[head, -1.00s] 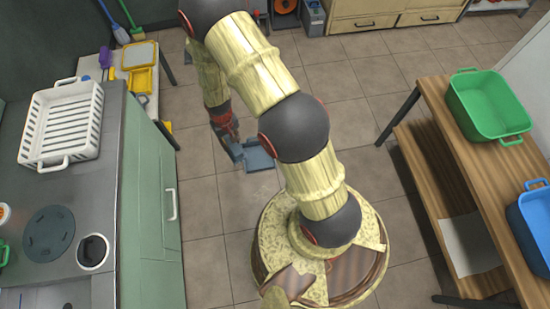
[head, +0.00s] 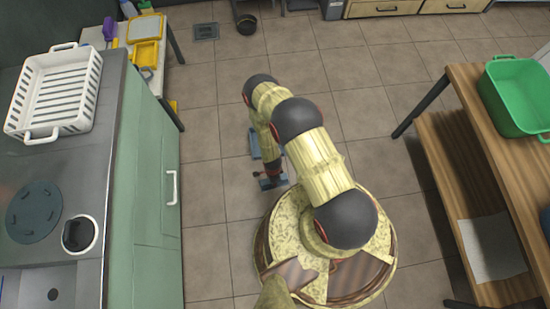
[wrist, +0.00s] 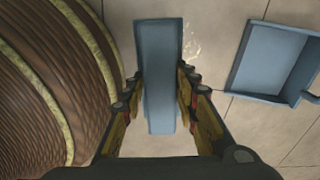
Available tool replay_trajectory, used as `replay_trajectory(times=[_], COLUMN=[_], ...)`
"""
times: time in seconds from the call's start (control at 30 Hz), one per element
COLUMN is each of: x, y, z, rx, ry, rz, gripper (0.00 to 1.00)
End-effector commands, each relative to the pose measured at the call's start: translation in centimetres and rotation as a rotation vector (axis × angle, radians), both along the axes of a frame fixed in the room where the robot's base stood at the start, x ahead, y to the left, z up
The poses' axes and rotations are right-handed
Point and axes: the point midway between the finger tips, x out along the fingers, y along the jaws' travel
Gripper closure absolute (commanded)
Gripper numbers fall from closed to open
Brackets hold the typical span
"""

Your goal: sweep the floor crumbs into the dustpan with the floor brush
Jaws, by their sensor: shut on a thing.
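My gripper (wrist: 160,78) is shut on the floor brush (wrist: 160,45), a blue-grey block held between the fingers. In the head view the brush (head: 273,183) is low at the floor close to my base. A small patch of pale floor crumbs (wrist: 192,40) lies just right of the brush in the wrist view, between it and the dustpan. The blue-grey dustpan (wrist: 270,55) lies on the floor farther right, apart from the brush. In the head view my arm partly hides the dustpan (head: 254,143); I cannot make out the crumbs there. The bristles are hidden.
A green cabinet (head: 145,190) stands at the left and a wooden bench (head: 450,190) at the right. Tiled floor between them is open. A dark pot (head: 246,24) and a floor drain (head: 205,31) are at the back.

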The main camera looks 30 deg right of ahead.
Motion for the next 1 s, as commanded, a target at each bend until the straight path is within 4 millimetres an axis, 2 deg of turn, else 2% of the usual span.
replay_trajectory(times=[0.03, 0.1, 0.23, 0.43, 0.8, 1.0], x=[-0.8, -1.6, -2.3, -2.4, -2.5, -2.5], y=[0.0, 0.0, 0.0, 0.0, 0.0, 0.0], z=[-1.5, -2.6, -3.7, -5.5, -10.9, -13.0], rx=[0.000, 0.000, 0.000, 0.000, -0.001, 0.000], ry=[0.000, -0.001, -0.003, -0.003, -0.002, -0.001], rz=[-0.042, -0.093, -0.142, -0.151, -0.149, -0.149], gripper=[0.94, 0.94, 0.94, 0.94, 0.94, 0.94])
